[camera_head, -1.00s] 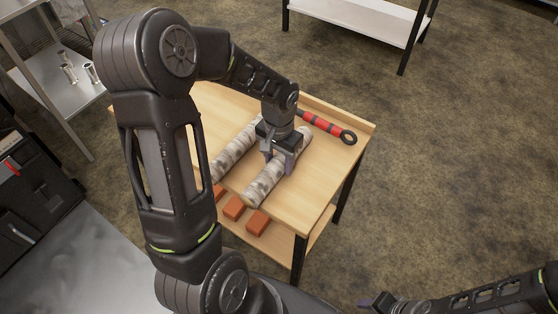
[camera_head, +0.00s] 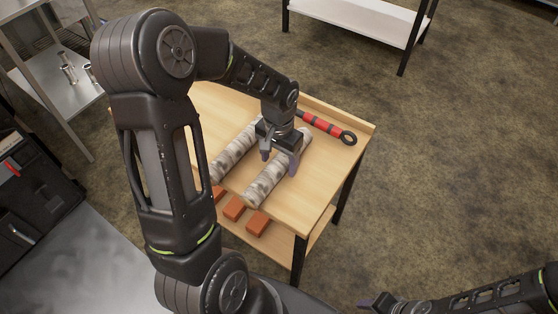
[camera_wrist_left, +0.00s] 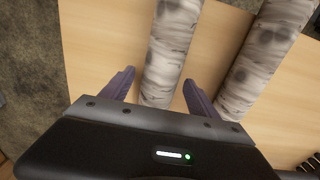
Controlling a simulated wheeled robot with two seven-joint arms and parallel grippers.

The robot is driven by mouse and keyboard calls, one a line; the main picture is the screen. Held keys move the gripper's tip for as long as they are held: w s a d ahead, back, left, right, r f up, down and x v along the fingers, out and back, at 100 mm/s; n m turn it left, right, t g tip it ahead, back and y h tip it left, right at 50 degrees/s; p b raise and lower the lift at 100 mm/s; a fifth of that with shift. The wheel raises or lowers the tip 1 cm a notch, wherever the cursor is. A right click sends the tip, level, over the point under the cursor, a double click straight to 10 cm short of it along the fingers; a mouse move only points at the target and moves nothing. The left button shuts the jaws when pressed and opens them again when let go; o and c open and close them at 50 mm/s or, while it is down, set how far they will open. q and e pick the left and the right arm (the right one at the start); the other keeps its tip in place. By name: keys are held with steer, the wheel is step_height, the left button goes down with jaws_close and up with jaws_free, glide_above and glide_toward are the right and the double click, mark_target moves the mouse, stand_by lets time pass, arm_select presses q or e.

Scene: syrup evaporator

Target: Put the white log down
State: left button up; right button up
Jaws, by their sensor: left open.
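Two whitish, grey-mottled logs lie side by side on the wooden table (camera_head: 310,205). The right log (camera_head: 264,183) lies under my left gripper (camera_head: 280,164), which is open above it. In the left wrist view this log (camera_wrist_left: 171,50) runs between the two spread fingers (camera_wrist_left: 158,92), with a gap on both sides. The left log (camera_head: 233,154) lies apart from it, and it also shows at the right in the left wrist view (camera_wrist_left: 263,58). My right gripper (camera_head: 378,303) is at the bottom right, away from the table, too small to judge.
A red and black tool (camera_head: 325,125) with a ring end lies by the table's raised back edge. Several orange-red bricks (camera_head: 258,222) sit below the front edge. A white-topped bench (camera_head: 370,15) and a shelf with metal cups (camera_head: 68,70) stand farther off.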

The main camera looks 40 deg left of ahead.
mark_target(279, 159)
arm_select(q)
step_height(279, 159, up, 12)
steer(key=p, duration=0.1)
steer(key=shift+f, duration=0.2)
stand_by(0.6)
